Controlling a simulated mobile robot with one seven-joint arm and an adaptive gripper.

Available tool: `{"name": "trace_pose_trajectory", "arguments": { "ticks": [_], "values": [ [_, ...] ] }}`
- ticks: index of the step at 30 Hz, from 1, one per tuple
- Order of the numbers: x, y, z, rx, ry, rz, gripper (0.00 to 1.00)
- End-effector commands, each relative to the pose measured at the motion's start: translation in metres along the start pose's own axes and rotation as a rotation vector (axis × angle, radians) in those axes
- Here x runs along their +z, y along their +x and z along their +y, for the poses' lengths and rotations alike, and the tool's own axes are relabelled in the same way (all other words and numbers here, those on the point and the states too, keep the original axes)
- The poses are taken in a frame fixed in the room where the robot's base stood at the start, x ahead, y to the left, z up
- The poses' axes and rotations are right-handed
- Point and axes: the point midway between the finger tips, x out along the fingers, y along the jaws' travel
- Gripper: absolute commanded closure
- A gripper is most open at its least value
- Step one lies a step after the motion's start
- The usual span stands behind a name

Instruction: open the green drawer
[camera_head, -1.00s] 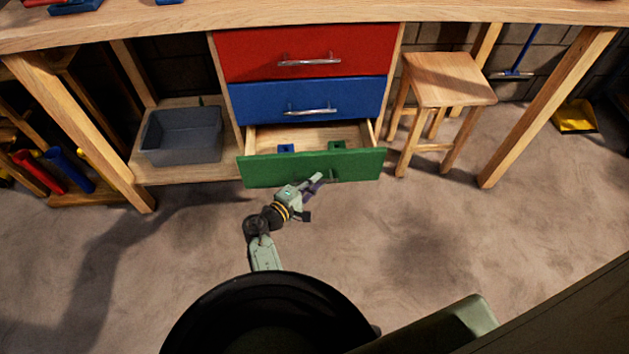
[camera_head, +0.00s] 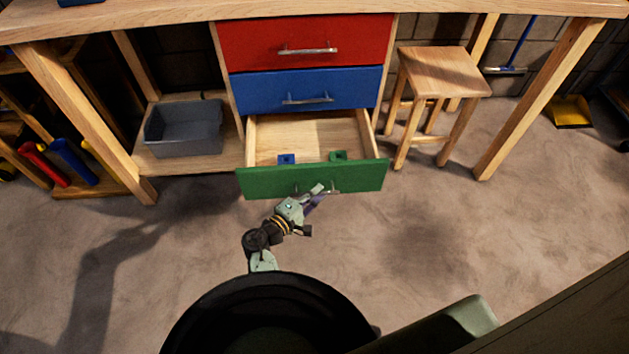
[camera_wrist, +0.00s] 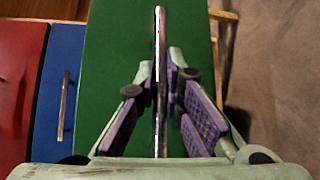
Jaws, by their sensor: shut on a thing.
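The green drawer (camera_head: 270,182) is the lowest of three under the workbench and stands well out from the cabinet. A blue piece (camera_head: 286,159) and a green piece (camera_head: 338,155) lie inside it near the front. My gripper (camera_head: 318,192) is at the drawer's front, at its handle. In the wrist view the metal handle (camera_wrist: 159,40) runs between the two purple-padded fingers (camera_wrist: 161,100), which are shut on it. The green front (camera_wrist: 115,45) fills the middle of that view.
The blue drawer (camera_head: 260,90) and red drawer (camera_head: 250,40) above are closed. A grey bin (camera_head: 183,130) sits on the low shelf at left. A wooden stool (camera_head: 440,72) stands close at right. The floor (camera_head: 420,250) in front is clear.

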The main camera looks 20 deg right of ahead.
Motion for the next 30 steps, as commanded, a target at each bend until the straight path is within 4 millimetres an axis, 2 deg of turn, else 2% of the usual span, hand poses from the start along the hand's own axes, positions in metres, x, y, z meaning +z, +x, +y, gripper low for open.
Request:
{"name": "trace_pose_trajectory", "arguments": {
  "ticks": [1, 6, 18, 19, 27, 30],
  "values": [
    [0.011, -0.011, 0.001, 0.003, -0.005, 0.002, 1.0],
    [0.031, -0.032, -0.005, 0.003, -0.002, 0.002, 1.0],
    [0.036, -0.036, -0.007, 0.003, 0.001, 0.0, 1.0],
    [0.036, -0.036, -0.007, 0.003, 0.001, 0.0, 0.89],
    [0.036, -0.036, -0.007, 0.003, 0.002, 0.0, 0.71],
    [0.036, -0.036, -0.007, 0.002, 0.003, 0.0, 0.7]
  ]
}}
